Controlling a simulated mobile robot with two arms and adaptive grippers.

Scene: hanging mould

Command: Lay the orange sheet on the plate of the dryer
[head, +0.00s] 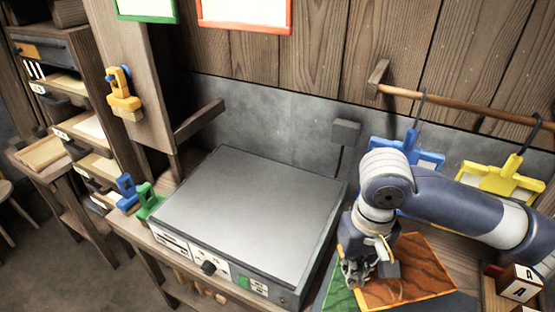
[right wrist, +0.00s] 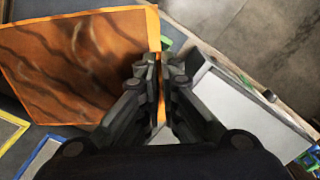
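The orange sheet (head: 415,272), with dark wavy streaks and a bright orange rim, is at the lower right in the head view, over part of a green-edged sheet. It fills the upper left of the right wrist view (right wrist: 85,60). My right gripper (head: 357,272) is at its left edge. In the right wrist view the two fingers (right wrist: 161,68) are close together with the orange rim between them, shut on it. The dryer (head: 240,220) is left of the gripper; its flat grey plate (head: 250,205) is bare. My left gripper is not in view.
A wooden rail (head: 460,108) carries blue (head: 425,155) and yellow (head: 500,178) hanging clips behind my right arm. Green (head: 150,200) and blue (head: 127,188) clips stand by the dryer's left corner. Lettered blocks (head: 518,283) lie at the right. Shelves stand far left.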

